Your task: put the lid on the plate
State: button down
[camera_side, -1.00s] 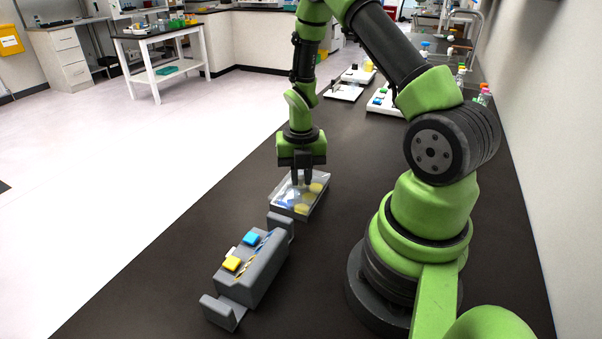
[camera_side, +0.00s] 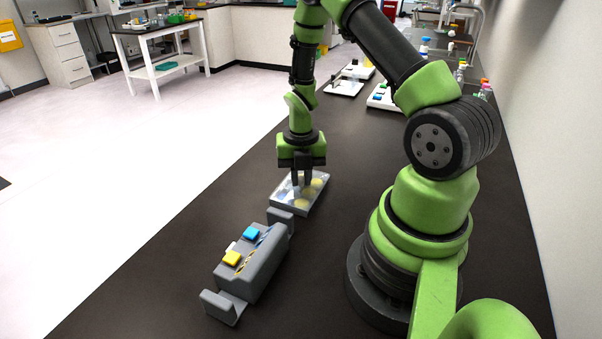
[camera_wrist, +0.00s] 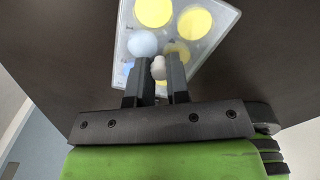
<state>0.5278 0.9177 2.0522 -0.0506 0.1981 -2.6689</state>
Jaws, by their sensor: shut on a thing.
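The plate (camera_side: 312,207) lies on the dark bench, with yellow and blue round wells showing in it; it also shows in the wrist view (camera_wrist: 215,50). A clear lid (camera_side: 285,193) lies over the plate and makes the wells look pale. I cannot tell whether its edges sit fully flush. My gripper (camera_side: 302,183) points straight down over the plate. Its fingers, seen in the wrist view (camera_wrist: 158,75), are shut on a small whitish knob (camera_wrist: 158,66), which looks like the lid's handle. The fingers hide part of the wells.
A grey device (camera_side: 262,275) with blue and yellow buttons stands just in front of the plate, its end close to the plate's near corner. White trays (camera_side: 345,88) stand farther back. The bench right of the plate is clear up to my base.

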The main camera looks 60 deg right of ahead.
jog(key=c, duration=1)
grip_release()
notch_tip(320, 180, up, 10)
jog(key=shift+f, duration=0.1)
